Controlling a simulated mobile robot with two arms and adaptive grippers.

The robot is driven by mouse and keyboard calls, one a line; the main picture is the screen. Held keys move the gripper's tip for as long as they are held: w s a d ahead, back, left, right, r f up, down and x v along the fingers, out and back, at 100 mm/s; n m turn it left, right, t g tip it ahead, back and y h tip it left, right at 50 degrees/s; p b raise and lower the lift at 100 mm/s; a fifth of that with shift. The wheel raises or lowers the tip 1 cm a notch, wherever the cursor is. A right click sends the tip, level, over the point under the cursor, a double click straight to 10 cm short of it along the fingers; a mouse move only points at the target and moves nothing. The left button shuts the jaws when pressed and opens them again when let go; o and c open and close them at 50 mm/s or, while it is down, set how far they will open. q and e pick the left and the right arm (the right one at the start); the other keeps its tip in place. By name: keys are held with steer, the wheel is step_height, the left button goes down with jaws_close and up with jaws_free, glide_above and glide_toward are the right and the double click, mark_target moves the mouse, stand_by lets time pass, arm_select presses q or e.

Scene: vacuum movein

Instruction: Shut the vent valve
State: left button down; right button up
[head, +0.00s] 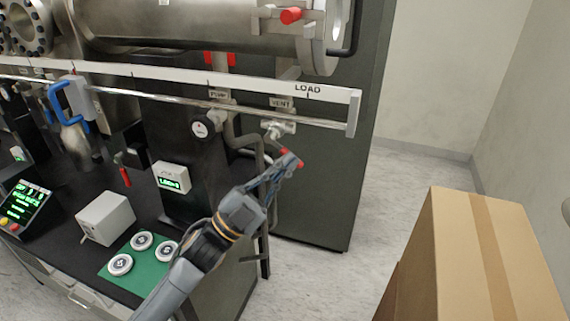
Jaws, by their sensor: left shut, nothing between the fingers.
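Red ends (284,151) show on both sides of my left gripper's tips, just below the valve. They look like a red handle partly hidden by the fingers. My left gripper (291,160) comes up from below and is shut with nothing held between its fingers. Its tips overlap the red part in the picture; I cannot tell whether they touch it. My right gripper is not in view.
A long metal rail (250,110) runs in front, with a blue-handled clamp (70,102) at left. A green mat (138,263) with white discs lies on the black bench. A cardboard box (480,260) stands at right.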

arm_select(q)
steer(key=shift+a+m+g, duration=0.1)
steer(key=shift+m+g, duration=0.2)
steer(key=shift+m, duration=0.1)
steer(key=shift+w+a+f+m+g+y+p, duration=0.3)
steer(key=shift+a+m+g+y+p, duration=0.35)
steer(key=shift+m+g+p, duration=0.4)
steer(key=shift+w+a+f+m+g+y+p, duration=0.25)
steer(key=shift+a+m+g+y+p, duration=0.5)
steer(key=shift+m, duration=0.6)
steer(key=shift+w+a+f+m+g+y+p, duration=0.2)
steer(key=shift+a+f+m+g+y+p, duration=0.2)
steer(key=shift+a+m+g+p, duration=0.55)
steer(key=shift+w+r+m+b, duration=0.1)
steer(key=shift+r+m+b, duration=0.15)
steer(key=shift+b, duration=0.1)
